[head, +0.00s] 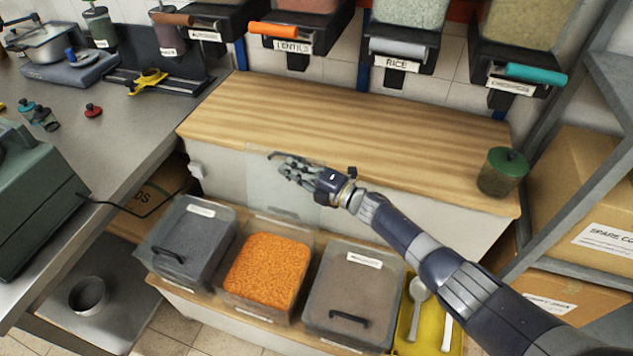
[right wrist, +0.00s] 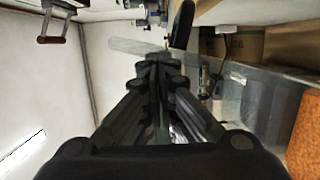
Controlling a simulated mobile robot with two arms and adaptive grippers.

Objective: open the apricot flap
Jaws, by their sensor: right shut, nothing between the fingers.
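The middle bin (head: 268,270) holds orange grainy contents, and its top is uncovered. Its clear flap (head: 262,190) stands raised at the bin's back, against the white cabinet front. I cannot read an apricot label on it. My right gripper (head: 284,167) is shut and empty at the flap's upper part; whether it touches the flap I cannot tell. In the right wrist view the shut fingers (right wrist: 155,68) point ahead, with a translucent edge (right wrist: 135,47) beyond them. My left gripper is not in view.
A dark bin (head: 190,240) at left and a grey-brown bin (head: 352,290) at right have handled lids down. A yellow tray (head: 408,335) with scoops lies further right. A green-lidded jar (head: 503,172) stands on the otherwise clear wooden counter (head: 350,135). Dispensers hang above.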

